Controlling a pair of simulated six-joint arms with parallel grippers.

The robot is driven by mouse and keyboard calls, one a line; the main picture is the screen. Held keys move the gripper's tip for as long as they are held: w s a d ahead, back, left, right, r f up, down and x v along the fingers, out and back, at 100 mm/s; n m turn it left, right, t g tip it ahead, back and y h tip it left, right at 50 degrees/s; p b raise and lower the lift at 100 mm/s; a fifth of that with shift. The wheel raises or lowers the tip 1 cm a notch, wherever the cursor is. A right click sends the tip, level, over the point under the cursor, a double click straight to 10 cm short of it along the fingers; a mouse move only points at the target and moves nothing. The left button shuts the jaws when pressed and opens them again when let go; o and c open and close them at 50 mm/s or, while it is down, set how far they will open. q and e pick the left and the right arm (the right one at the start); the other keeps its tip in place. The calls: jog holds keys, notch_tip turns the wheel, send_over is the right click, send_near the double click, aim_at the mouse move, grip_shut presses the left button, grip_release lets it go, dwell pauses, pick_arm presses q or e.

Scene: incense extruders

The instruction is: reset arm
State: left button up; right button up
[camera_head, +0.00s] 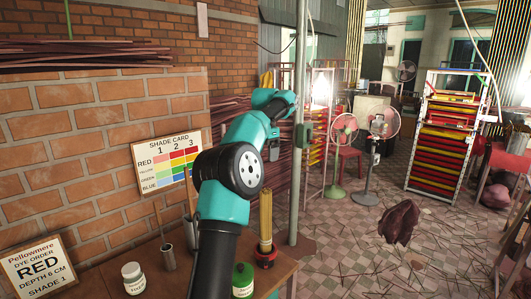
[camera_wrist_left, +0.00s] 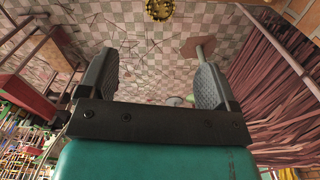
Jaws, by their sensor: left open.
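My left arm is raised over the table in the head view, its teal links bent at the elbow and reaching up past the brick wall. My left gripper (camera_wrist_left: 155,68) shows clearly in the left wrist view. Its two dark ridged fingers stand wide apart with nothing between them. Beyond them is tiled floor, so the gripper is in the air and touches nothing. In the head view its fingers are too small to make out. My right gripper is not in view.
The wooden table (camera_head: 284,272) holds a white jar (camera_head: 133,278), a green-lidded jar (camera_head: 243,281), a metal cup (camera_head: 168,258) and a yellow stick bundle (camera_head: 266,220). A shade card (camera_head: 168,160) and order sign (camera_head: 38,268) stand by the wall. A pole (camera_head: 299,180) rises close beside my arm.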

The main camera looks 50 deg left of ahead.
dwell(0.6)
pick_arm(q)
jog(key=w+d+f, duration=0.3)
jog(key=f, duration=0.4)
jog(key=w+d+f+h, duration=0.1)
jog(key=w+d+f, duration=0.25)
jog(key=f, duration=0.35)
jog(key=w+d+f, duration=0.2)
jog(key=d+f, duration=0.1)
jog(key=f, duration=0.4)
jog(key=s+d+f+h, duration=0.1)
jog(key=d+f, duration=1.1)
jog(key=f, duration=0.5)
jog(key=s+d+f+h, duration=0.1)
jog(key=s+d+f, duration=0.5)
jog(key=d+f, duration=0.35)
jog(key=s+d+f+n, duration=0.1)
jog(key=s+d+f, duration=0.2)
jog(key=s, duration=0.4)
jog(key=s+d+f+n, duration=0.1)
jog(key=s+d+f, duration=0.2)
jog(key=s, duration=0.5)
jog(key=s+d+f+n, duration=0.1)
jog(key=s+d+f, duration=0.2)
jog(key=s+d, duration=0.2)
jog(key=s, duration=0.2)
jog(key=shift+s+t+h, duration=0.3)
jog(key=shift+t+h, duration=0.1)
jog(key=shift+a, duration=0.1)
